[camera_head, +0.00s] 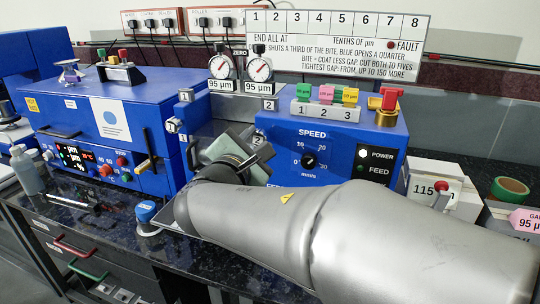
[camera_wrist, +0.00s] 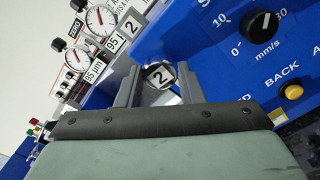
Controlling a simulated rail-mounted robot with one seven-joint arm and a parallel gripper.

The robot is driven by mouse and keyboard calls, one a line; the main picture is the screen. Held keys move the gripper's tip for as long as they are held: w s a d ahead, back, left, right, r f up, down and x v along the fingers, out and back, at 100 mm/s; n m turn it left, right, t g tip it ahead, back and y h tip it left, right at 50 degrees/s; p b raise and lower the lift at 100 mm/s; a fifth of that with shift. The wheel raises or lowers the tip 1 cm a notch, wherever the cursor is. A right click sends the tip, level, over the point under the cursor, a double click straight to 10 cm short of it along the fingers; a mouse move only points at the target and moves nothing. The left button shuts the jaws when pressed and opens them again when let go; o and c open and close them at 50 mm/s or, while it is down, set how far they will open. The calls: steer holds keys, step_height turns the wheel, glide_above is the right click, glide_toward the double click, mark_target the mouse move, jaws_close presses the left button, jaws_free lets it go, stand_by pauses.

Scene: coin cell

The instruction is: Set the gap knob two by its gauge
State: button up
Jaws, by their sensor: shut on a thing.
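Gap knob two (camera_wrist: 160,74), a round metal knob with a "2" on its face, shows between the fingertips of my gripper (camera_wrist: 157,82) in the wrist view. The grey fingers are shut on it, one at each side. In the head view my gripper (camera_head: 236,146) is at the blue coater's front, partly hidden by my arm, and the knob's "2" (camera_head: 259,139) shows beside it. Gauge two (camera_head: 259,69) is a white dial with a red needle above a "95 µm" label. It also shows in the wrist view (camera_wrist: 101,20); its exact reading is too small to tell.
Gauge one (camera_head: 221,66) stands beside gauge two, also labelled "95 µm". Gap knob one (camera_head: 173,126) is to the left. The speed knob (camera_head: 308,160) is on the blue panel at right. A pink tag (camera_head: 526,221) reads "95 µm". A rule board (camera_head: 338,45) hangs behind.

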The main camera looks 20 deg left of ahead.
steer(key=shift+m+b, duration=0.35)
steer(key=shift+m, duration=0.05)
steer(key=o, duration=1)
steer(key=shift+s, duration=0.15)
steer(key=s, duration=1.7)
